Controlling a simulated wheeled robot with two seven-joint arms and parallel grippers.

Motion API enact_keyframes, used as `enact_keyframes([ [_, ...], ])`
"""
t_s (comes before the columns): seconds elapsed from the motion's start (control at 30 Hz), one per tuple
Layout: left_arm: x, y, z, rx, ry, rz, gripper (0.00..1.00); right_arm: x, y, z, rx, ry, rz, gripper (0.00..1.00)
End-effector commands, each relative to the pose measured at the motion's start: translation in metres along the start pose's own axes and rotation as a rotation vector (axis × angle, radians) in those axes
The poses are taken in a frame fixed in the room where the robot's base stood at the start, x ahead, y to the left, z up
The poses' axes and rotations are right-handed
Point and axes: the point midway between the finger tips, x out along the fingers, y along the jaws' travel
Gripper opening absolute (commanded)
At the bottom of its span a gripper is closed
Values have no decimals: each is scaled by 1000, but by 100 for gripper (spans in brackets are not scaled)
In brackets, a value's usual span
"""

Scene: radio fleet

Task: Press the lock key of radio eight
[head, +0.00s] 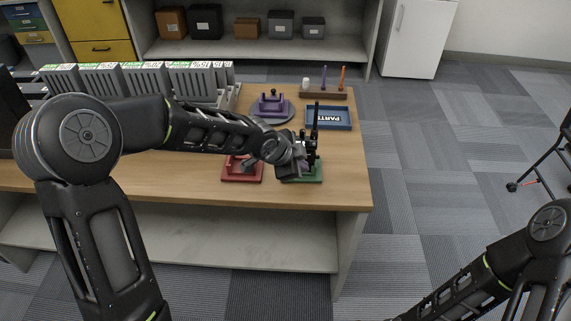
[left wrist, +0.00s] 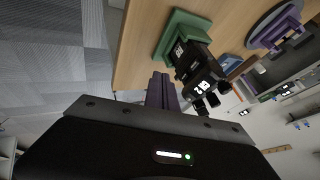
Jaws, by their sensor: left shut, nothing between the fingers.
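A black radio (head: 312,142) with a tall antenna stands upright in a green stand (head: 313,175) near the table's front right corner. In the left wrist view the radio (left wrist: 196,68) leans across the picture with white marks on it, and the green stand (left wrist: 180,35) is above it. My left gripper (head: 301,165) is shut and empty, close in front of the radio. Its fingers (left wrist: 163,90) point at the radio's side; I cannot tell whether they touch it. My right gripper is out of view.
A red stand (head: 242,172) is left of the green one. Behind are a purple stand (head: 270,104) on a grey disc, a blue parts tray (head: 330,118) and a brown holder (head: 323,94). Grey labelled units (head: 195,82) line the back left. The wooden table (head: 345,190) ends just right.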

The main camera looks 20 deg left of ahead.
Motion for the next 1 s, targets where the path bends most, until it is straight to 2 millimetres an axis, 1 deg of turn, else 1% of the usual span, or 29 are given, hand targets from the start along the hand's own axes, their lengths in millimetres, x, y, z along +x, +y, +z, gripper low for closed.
enact_keyframes([
  [0.03,-14,-4,0,-2,-1,-6,0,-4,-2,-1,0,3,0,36],
  [0.2,-48,-4,0,-2,-2,-6,0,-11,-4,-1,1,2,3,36],
  [0.3,-66,-3,0,-2,-3,-4,0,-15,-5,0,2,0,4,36],
  [0.4,-79,-3,0,-2,-2,-4,0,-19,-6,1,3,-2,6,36],
  [0.57,-88,-2,-1,1,-1,-2,0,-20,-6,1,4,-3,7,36],
  [1.0,-88,-1,-1,1,0,-1,0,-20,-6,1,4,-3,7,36],
])
